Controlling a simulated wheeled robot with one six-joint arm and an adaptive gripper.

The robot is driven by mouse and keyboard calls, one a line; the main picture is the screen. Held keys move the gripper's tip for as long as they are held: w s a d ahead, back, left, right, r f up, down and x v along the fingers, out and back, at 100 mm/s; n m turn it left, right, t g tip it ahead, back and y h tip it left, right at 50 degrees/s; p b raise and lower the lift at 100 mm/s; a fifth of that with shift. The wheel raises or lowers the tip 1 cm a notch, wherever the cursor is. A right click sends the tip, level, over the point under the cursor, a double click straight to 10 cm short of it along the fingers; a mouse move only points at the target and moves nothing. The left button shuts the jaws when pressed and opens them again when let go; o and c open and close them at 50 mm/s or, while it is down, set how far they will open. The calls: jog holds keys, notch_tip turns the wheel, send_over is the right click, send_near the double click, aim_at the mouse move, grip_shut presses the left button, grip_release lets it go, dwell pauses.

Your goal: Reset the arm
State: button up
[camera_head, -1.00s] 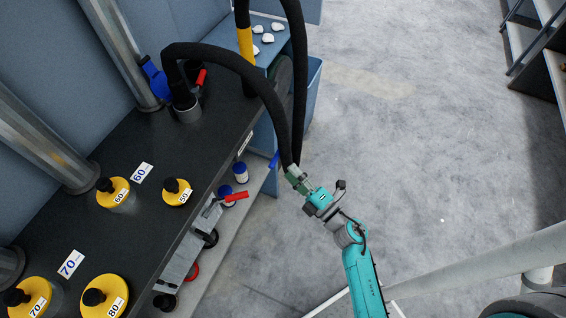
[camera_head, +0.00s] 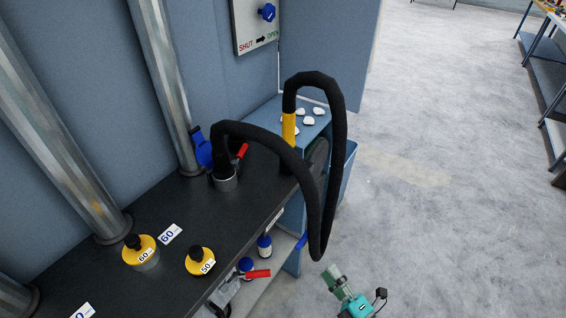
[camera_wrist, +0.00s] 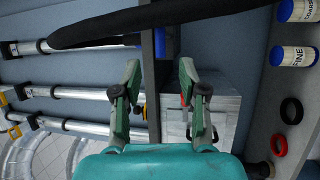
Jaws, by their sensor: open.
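My gripper (camera_head: 334,277) is at the lower middle of the head view, over the grey floor to the right of the dark bench. The teal wrist behind it runs off the bottom edge. In the wrist view my gripper (camera_wrist: 160,78) has its two green fingers apart with nothing held between them. The black hose (camera_head: 325,190) loops down from the bench, and its lowest bend hangs just above and left of my gripper, with a small gap in the picture. The hose also crosses the top of the wrist view (camera_wrist: 150,20).
The dark bench (camera_head: 185,215) holds yellow-lidded canisters (camera_head: 140,252) and a black-and-steel fitting (camera_head: 226,180). Open floor (camera_head: 430,220) lies to the right. A blue-legged table (camera_head: 545,80) stands far right.

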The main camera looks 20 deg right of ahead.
jog(key=s+a+r+m+g+h, duration=0.1)
jog(key=s+a+r+m, duration=0.1)
jog(key=s+m, duration=0.4)
jog(key=s+a+r+m+g+h, duration=0.2)
jog(key=s+r+m, duration=0.2)
jog(key=s+m, duration=0.3)
jog(key=s+a+r+m+g+h, duration=0.1)
jog(key=s+a+r+m, duration=0.2)
jog(key=s, duration=1)
jog(key=m, duration=0.3)
jog(key=shift+s+r+m+g, duration=0.3)
jog(key=shift+s+r+m, duration=0.05)
jog(key=shift+m, duration=0.05)
